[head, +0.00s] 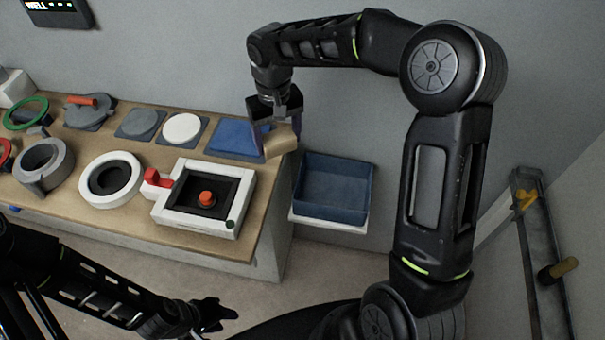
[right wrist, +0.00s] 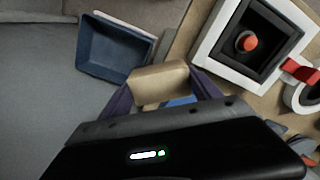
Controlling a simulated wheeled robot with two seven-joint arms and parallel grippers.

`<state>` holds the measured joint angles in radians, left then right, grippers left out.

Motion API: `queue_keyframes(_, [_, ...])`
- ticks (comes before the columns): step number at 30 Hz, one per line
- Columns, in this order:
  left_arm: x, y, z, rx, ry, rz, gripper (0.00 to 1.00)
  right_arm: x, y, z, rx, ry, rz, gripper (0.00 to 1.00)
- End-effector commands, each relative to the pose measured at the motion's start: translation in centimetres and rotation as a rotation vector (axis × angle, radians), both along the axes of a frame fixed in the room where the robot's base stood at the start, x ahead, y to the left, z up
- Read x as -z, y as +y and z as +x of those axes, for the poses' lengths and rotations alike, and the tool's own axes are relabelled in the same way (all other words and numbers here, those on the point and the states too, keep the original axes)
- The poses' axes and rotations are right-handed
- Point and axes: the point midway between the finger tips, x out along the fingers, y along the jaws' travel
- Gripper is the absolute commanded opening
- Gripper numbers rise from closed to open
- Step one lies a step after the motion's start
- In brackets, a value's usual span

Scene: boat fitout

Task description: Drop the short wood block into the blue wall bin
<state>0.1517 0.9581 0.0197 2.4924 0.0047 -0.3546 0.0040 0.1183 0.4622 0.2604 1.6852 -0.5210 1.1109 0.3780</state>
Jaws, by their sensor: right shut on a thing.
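The short wood block (head: 280,143) is light tan. My right gripper (head: 269,144) is shut on it and holds it over the right end of the workbench, left of the bin. The block (right wrist: 160,83) also shows between the fingers in the right wrist view. The blue wall bin (head: 334,188) is an open tray at the right of the bench, and its visible inside looks empty. The bin (right wrist: 115,48) is to the upper left of the block in the right wrist view. My left gripper (head: 214,315) is low at the front, away from bench and bin; its jaw state is unclear.
The wooden bench (head: 135,217) carries a white framed box with a red button (head: 206,198), a white ring (head: 110,180), a grey ring (head: 43,165) and a blue mat (head: 235,138). A rail with yellow parts (head: 540,255) stands at the right. A gap separates bench and bin.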

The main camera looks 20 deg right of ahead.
Motion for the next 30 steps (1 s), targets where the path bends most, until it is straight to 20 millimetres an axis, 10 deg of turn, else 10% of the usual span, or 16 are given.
queue_keyframes(17, [0.8,0.0,0.0,0.001,0.001,0.0,0.36,1.0,-0.8,0.0,0.097,0.001,0.0,0.3])
queue_keyframes(30, [7.9,-0.1,0.2,0.002,-0.009,-0.005,0.36,10.1,-10.4,-1.7,1.332,0.005,-0.005,0.3])
